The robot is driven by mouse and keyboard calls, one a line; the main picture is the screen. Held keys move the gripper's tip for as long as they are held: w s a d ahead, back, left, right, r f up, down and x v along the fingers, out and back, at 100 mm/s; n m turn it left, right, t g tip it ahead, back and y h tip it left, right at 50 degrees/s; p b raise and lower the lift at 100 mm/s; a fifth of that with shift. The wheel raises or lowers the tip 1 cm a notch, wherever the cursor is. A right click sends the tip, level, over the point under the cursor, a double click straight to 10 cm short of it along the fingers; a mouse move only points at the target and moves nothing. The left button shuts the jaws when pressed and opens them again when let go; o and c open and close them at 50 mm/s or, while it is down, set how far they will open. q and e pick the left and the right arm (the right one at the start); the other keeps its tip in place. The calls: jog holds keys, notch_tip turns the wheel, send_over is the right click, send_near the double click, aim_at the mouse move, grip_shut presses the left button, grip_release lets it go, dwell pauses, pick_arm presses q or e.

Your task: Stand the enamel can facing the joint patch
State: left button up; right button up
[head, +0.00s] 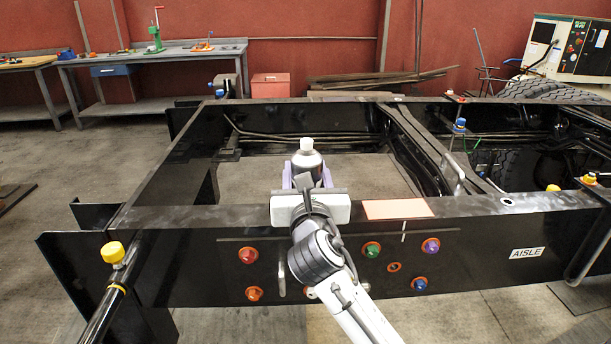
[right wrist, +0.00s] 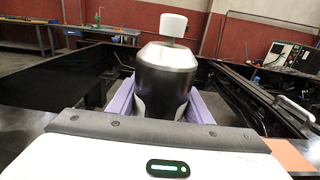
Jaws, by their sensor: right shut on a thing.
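The enamel can (head: 306,160) is dark with a silvery shoulder and a white cap, and it stands upright. My right gripper (head: 307,183) is shut on it, with its purple fingers on both sides of the can's body. In the right wrist view the can (right wrist: 167,80) shows close up between the purple fingers (right wrist: 160,103). The gripper hides the can's lower part, so I cannot tell whether it touches anything below. The joint patch (head: 397,209) is a pale orange rectangle on the near rail's top, right of the gripper; it also shows in the right wrist view (right wrist: 292,155). My left gripper is not in view.
The black chassis frame (head: 190,215) fills the middle, with coloured knobs on its near face and an AISLE label (head: 526,252). A grab handle (head: 455,172) rises from the crossmember. The patch is bare.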

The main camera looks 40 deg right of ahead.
dwell(0.3)
jog(key=o, duration=1.3)
jog(key=shift+f, duration=0.1)
jog(key=v, duration=1.2)
